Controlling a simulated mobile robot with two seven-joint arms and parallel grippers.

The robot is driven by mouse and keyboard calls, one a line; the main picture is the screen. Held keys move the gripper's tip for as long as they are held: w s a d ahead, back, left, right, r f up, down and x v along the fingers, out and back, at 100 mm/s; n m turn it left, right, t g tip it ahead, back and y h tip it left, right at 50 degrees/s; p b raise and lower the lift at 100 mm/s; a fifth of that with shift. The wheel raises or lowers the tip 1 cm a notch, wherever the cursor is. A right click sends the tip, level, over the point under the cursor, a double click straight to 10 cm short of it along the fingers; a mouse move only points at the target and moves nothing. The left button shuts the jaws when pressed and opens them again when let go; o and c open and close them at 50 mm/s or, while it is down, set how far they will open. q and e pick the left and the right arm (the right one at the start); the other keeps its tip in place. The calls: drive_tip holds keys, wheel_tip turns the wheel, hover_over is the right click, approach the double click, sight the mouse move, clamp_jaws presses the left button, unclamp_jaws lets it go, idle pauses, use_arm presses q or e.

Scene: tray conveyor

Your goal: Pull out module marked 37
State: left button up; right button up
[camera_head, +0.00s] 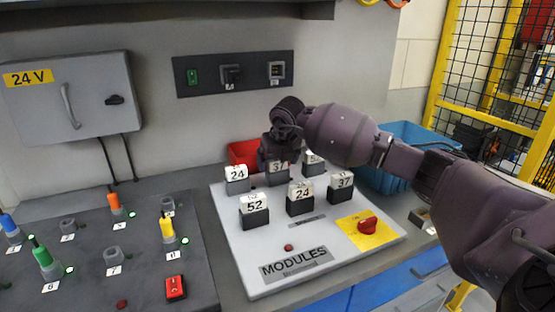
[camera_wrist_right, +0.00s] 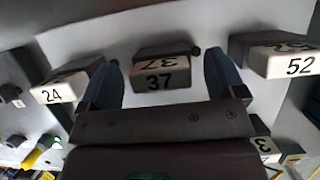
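A black module with a white cap marked 37 (camera_head: 278,178) stands in the middle of the back row on the white modules board (camera_head: 240,272). My right gripper (camera_head: 280,150) is over it, pointing down. In the right wrist view this module 37 (camera_wrist_right: 160,80) lies between the two spread fingers of the open right gripper (camera_wrist_right: 162,66), with a gap on each side. A second module marked 37 (camera_head: 341,187) stands in the front row at the right. My left gripper is not in view.
Modules marked 24 (camera_head: 237,180) and 52 (camera_head: 315,166) flank the back 37; front modules 52 (camera_head: 254,212) and 24 (camera_head: 300,200) stand nearer. A red knob (camera_head: 368,227) is front right. A red bin (camera_head: 240,152) and blue bin (camera_head: 405,135) stand behind. A plug panel (camera_head: 90,285) is left.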

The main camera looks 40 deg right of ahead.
drive_tip(key=c, duration=1)
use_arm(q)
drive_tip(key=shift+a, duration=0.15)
use_arm(e)
drive_tip(key=shift+o, duration=0.2)
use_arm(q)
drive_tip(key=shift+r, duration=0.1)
use_arm(e)
drive_tip(key=shift+r, duration=0.25)
drive_tip(key=shift+r, duration=0.25)
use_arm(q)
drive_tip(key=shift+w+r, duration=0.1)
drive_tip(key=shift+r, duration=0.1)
use_arm(e)
drive_tip(key=shift+r, duration=0.1)
use_arm(q)
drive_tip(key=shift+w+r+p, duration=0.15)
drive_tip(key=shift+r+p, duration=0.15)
drive_tip(key=shift+p, duration=0.05)
use_arm(e)
drive_tip(key=shift+r, duration=0.45)
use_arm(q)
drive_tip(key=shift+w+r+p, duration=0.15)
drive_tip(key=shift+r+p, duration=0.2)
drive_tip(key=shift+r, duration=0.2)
use_arm(e)
drive_tip(key=shift+r, duration=1)
